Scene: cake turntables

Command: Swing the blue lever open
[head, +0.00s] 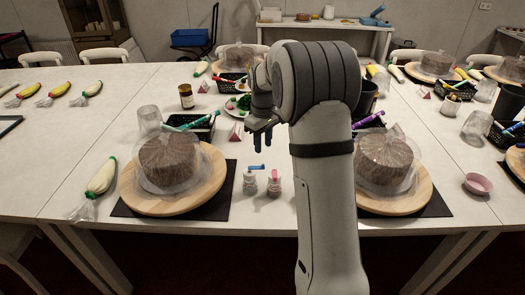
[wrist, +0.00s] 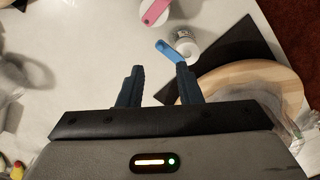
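The blue lever (head: 255,168) tops a small white grinder-like body (head: 250,184) at the front middle of the table. In the wrist view the blue lever (wrist: 167,51) sticks out to the left of its white body (wrist: 187,46), just beyond the right fingertip. My gripper (head: 262,143) is above and slightly behind the lever, pointing down. In the wrist view my gripper (wrist: 160,68) is open, with nothing between its fingers. I cannot tell from these views how high the fingertips are above the lever.
A similar white body with a pink lever (head: 274,175) stands close to the right. A wooden turntable (head: 205,195) with a covered cake (head: 168,160) on a black mat (head: 222,207) is at the left. Another turntable (head: 420,200) is at the right. A black basket (head: 203,128) lies behind.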

